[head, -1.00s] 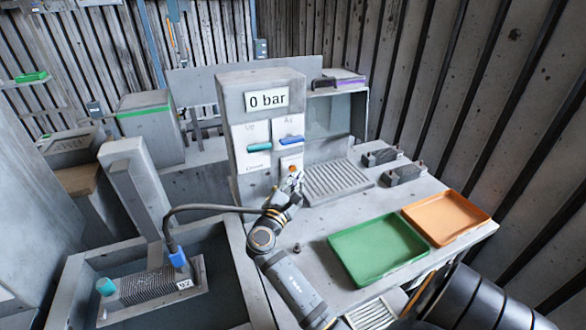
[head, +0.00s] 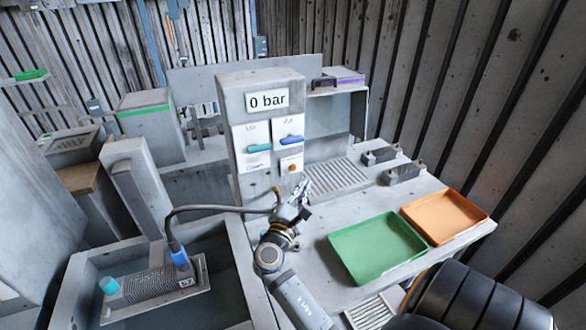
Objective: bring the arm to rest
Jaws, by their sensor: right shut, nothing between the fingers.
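My right gripper (head: 302,190) is shut and empty. It is above the bench in front of the grey control box (head: 262,125), to the right of the box's front and a little below the orange button (head: 292,168), apart from it. My right arm reaches up to it from the bottom of the view. The box's display reads 0 bar, with a teal lever (head: 259,148) and a blue lever (head: 291,140) below it. My left gripper is not in view.
A green tray (head: 378,248) and an orange tray (head: 445,216) lie to the right on the bench. A slotted plate (head: 338,175) is just behind my gripper. At left, a basin (head: 215,300) holds a finned part (head: 155,287) with a blue connector (head: 180,260) and hose (head: 215,208).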

